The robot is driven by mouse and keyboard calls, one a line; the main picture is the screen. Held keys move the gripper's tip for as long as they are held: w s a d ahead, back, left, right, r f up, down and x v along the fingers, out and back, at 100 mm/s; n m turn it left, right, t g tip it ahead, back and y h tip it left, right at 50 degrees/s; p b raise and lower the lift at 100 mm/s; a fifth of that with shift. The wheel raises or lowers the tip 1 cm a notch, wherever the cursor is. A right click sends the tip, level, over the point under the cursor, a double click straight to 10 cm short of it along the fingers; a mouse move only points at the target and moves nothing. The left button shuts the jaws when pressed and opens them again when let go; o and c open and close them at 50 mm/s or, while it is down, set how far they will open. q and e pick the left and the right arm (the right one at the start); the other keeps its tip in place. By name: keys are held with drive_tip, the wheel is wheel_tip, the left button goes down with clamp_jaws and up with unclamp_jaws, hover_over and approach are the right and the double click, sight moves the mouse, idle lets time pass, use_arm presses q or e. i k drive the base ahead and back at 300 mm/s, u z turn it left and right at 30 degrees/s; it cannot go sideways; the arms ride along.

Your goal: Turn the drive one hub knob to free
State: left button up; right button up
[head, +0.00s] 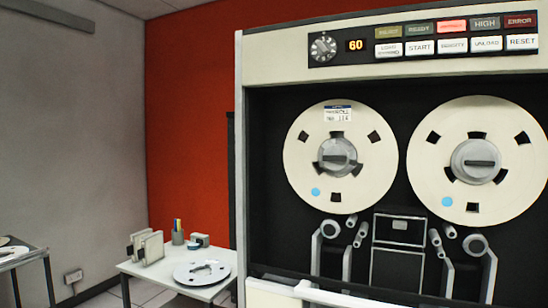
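A large cream and black tape drive (262,58) fills the right of the head view. Two cream reels are mounted side by side on its black face. The left reel (300,165) has a paper label near its top and a grey hub knob (338,156) with a dark, roughly horizontal grip bar. The right reel (425,165) has a similar grey hub knob (477,161), its dark bar also about horizontal. I see no marking for drive one or for free that I can read. Neither of my grippers is in view.
A top panel holds a dial (323,46), a display reading 60 (355,45) and several buttons, one lit red (452,27). Below the reels are rollers and a central tape head block (398,228). A white side table (205,292) at left bears a loose reel (202,272).

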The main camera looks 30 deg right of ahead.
sight(336, 158)
drive_tip(key=k, duration=1)
drive_tip(key=z, duration=0.6)
drive_tip(key=i, duration=1)
